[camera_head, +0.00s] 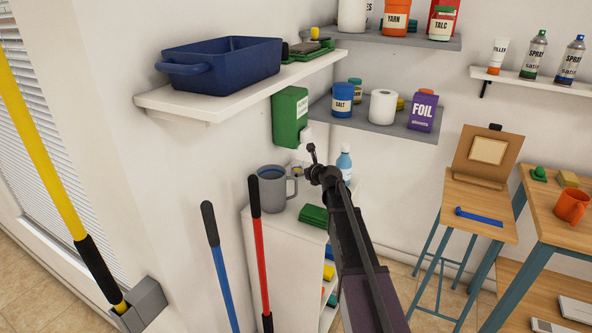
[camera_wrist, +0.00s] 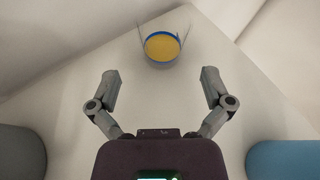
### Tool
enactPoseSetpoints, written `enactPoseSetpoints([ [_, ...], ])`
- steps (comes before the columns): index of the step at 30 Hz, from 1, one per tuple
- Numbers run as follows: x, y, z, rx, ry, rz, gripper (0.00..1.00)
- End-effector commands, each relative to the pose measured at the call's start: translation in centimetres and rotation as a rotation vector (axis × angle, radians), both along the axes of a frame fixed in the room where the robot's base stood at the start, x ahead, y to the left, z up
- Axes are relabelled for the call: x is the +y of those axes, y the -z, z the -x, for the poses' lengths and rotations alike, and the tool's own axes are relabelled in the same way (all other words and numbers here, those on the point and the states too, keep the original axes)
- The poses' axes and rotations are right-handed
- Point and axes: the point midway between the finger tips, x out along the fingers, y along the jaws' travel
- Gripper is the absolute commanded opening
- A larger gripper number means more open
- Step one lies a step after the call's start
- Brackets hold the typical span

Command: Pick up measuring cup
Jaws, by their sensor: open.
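A small round cup (camera_wrist: 162,46) with a blue rim and yellow inside, seemingly the measuring cup, shows in the wrist view on a pale surface. In the head view a small clear and orange shape (camera_head: 298,170) behind the grey mug may be the same cup, but it is mostly hidden. My gripper (camera_wrist: 160,78) is open, one finger to each side in the wrist view. The cup is ahead of the fingertips, near the midline, with nothing between the fingers. In the head view my gripper (camera_head: 314,160) is above the white cabinet, right of the mug.
A grey mug (camera_head: 272,188) and green pads (camera_head: 313,215) are on the white cabinet (camera_head: 285,240); a blue-capped bottle (camera_head: 344,162) is behind my arm. A green dispenser (camera_head: 290,116) hangs above. Blue (camera_head: 219,265) and red (camera_head: 260,250) handles stand in front.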

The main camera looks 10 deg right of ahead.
Motion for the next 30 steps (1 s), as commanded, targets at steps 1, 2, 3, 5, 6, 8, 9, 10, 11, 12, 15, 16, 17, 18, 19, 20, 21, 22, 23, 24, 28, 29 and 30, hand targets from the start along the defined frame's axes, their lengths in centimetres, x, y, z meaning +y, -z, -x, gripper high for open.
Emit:
enactPoseSetpoints([
  [1, 0.1, 0.4, -0.7, 0.0, 0.0, 0.0, 1.0],
  [2, 0.1, 0.5, -1.0, 0.0, 0.0, 0.0, 1.0],
  [3, 0.2, 0.7, -1.5, 0.0, 0.0, 0.0, 1.0],
  [5, 0.3, 0.9, -2.2, 0.0, -0.001, 0.001, 1.0],
  [6, 0.4, 1.1, -2.6, 0.0, -0.001, 0.001, 1.0],
  [8, 0.7, 1.4, -3.2, 0.0, -0.001, 0.001, 1.0],
  [9, 0.8, 1.5, -3.5, 0.0, -0.002, 0.001, 1.0],
  [10, 0.9, 1.6, -3.7, 0.0, -0.002, 0.001, 1.0],
  [11, 0.9, 1.6, -3.8, 0.0, -0.002, 0.001, 1.0],
  [12, 1.0, 1.7, -4.0, 0.0, -0.001, 0.001, 1.0],
  [15, 1.1, 1.7, -4.1, 0.0, -0.001, 0.001, 1.0],
  [16, 1.1, 1.7, -4.1, 0.0, -0.001, 0.001, 1.0],
  [17, 1.1, 1.6, -4.1, 0.0, -0.001, 0.001, 1.0],
  [18, 1.1, 1.6, -4.1, 0.0, -0.001, 0.001, 1.0],
  [19, 1.1, 1.6, -4.1, 0.0, -0.001, 0.001, 1.0],
  [20, 1.1, 1.6, -4.1, 0.0, -0.001, 0.001, 1.0],
  [21, 1.1, 1.6, -4.1, 0.0, -0.001, 0.001, 1.0],
  [22, 1.1, 1.6, -4.1, 0.0, -0.001, 0.001, 1.0],
  [23, 1.1, 1.6, -4.0, 0.0, -0.001, 0.001, 1.0],
  [24, 1.1, 1.6, -4.1, 0.0, -0.001, 0.001, 1.0],
  [28, 1.1, 1.6, -4.0, 0.0, -0.001, 0.001, 1.0],
  [29, 1.1, 1.6, -4.0, 0.0, -0.002, 0.0, 1.0],
  [30, 1.1, 1.6, -4.1, 0.0, -0.002, 0.0, 1.0],
])
